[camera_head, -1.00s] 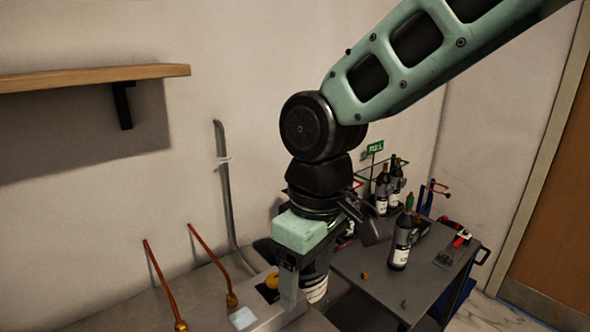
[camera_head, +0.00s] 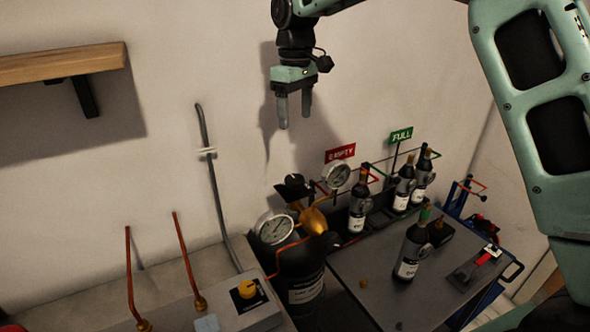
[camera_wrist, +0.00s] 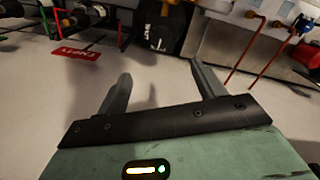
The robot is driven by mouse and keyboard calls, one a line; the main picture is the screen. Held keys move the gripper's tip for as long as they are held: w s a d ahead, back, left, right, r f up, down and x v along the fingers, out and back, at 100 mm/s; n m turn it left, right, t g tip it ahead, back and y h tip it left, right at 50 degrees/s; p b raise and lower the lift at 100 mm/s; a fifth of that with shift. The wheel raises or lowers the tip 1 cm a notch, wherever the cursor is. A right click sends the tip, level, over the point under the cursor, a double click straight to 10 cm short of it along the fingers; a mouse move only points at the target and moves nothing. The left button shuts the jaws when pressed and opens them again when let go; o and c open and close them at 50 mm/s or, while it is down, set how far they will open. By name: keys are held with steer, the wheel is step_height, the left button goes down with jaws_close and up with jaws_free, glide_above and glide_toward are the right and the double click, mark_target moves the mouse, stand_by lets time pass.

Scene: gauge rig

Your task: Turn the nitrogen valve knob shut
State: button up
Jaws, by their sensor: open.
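A black gas cylinder (camera_head: 300,275) stands between the bench and the grey table. On its top are a brass regulator (camera_head: 315,219), two round white-faced gauges (camera_head: 274,229) and a black knob (camera_head: 295,187). A yellow knob (camera_head: 247,289) sits on a grey box (camera_head: 240,312) on the bench. No readable label shows which knob is the nitrogen valve. My gripper (camera_head: 294,121) is open and empty, fingers pointing down, above the black knob in the head picture and apart from it. In the wrist view my gripper (camera_wrist: 160,72) has nothing between its fingers.
Several dark bottles (camera_head: 410,252) stand on the grey table (camera_head: 365,300) at right. A red EMPTY sign (camera_head: 340,153) and a green FULL sign (camera_head: 401,136) stand behind. Copper tubes (camera_head: 186,262) rise at left. A wooden shelf (camera_head: 60,63) is at upper left.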

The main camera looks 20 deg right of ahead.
mark_target(295, 178)
step_height(295, 178, down, 17)
steer(key=p, duration=0.5)
steer(key=shift+f, duration=0.1)
steer(key=shift+a, duration=0.1)
steer(key=c, duration=1)
